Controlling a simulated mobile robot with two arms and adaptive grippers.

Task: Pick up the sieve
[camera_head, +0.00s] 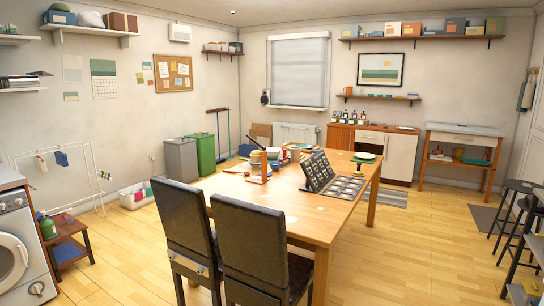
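I cannot make out a sieve for certain. A wooden table (232,190) stands in the middle of the room. A cluster of small items, with cups and a yellow round thing (256,157), is at its far left part; they are too small to tell apart. A small dark round thing (265,98) hangs on the back wall beside the window, and I cannot tell what it is. Neither of my grippers is in view.
Two black chairs (262,245) stand at the table's near side. A dark panel (318,171) stands tilted on the table beside a dark tray. A washing machine (14,245) is at the left edge, stools (520,188) at the right. Floor (425,255) is clear at right.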

